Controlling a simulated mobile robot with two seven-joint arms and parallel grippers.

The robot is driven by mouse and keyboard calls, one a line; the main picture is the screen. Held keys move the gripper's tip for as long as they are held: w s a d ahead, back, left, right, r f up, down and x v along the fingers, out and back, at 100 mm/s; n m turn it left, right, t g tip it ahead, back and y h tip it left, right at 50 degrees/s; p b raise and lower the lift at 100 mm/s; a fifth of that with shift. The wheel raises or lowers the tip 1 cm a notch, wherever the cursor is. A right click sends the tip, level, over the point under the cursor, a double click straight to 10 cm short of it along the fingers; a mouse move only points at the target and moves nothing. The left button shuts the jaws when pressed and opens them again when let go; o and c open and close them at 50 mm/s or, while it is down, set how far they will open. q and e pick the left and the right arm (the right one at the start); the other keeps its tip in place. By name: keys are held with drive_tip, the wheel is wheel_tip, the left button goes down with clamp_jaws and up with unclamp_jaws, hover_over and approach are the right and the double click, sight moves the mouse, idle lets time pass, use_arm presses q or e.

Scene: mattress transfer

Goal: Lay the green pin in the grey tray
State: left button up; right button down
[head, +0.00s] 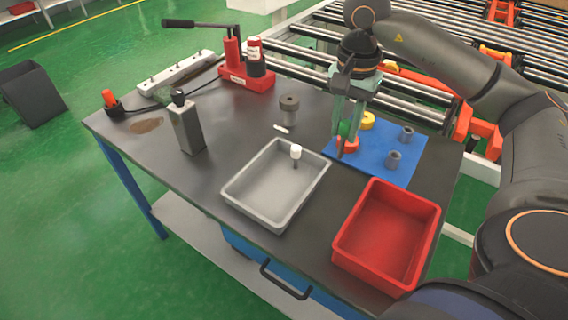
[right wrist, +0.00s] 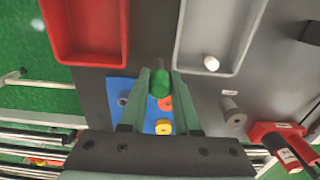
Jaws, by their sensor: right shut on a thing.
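The green pin (head: 344,128) is between the fingers of my right gripper (head: 345,145), over the blue mat. In the right wrist view the green pin (right wrist: 160,83) shows end-on between the fingertips (right wrist: 160,88), which are shut on it. I cannot tell whether it is clear of the mat. The grey tray (head: 262,192) lies left of the gripper in the head view, with a white-topped pin (head: 296,152) in it. The tray (right wrist: 190,40) also shows at the top right of the right wrist view. My left gripper is not in view.
The blue mat (head: 400,172) carries a yellow piece (head: 367,120), a red piece (head: 348,145) and grey pieces (head: 393,159). A red bin (head: 385,240) stands right of the tray.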

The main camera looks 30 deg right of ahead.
drive_tip(key=shift+w+a+f+p, duration=0.25)
drive_tip(key=shift+w+a+f, duration=0.85)
drive_tip(key=shift+w+f, duration=0.75)
drive_tip(key=shift+w+a+f+p, duration=0.25)
drive_tip(key=shift+w+a+f, duration=0.8)
drive_tip(key=shift+w+f, duration=0.85)
drive_tip(key=shift+w+a+f+p, duration=0.25)
drive_tip(key=shift+w+a+f, duration=1)
drive_tip(key=shift+f, duration=1.05)
drive_tip(key=shift+w+d+f, duration=0.1)
drive_tip(key=shift+d, duration=0.05)
drive_tip(key=c, duration=0.6)
unclamp_jaws()
drive_tip(key=shift+c, duration=0.2)
wheel_tip(320, 180, up, 12)
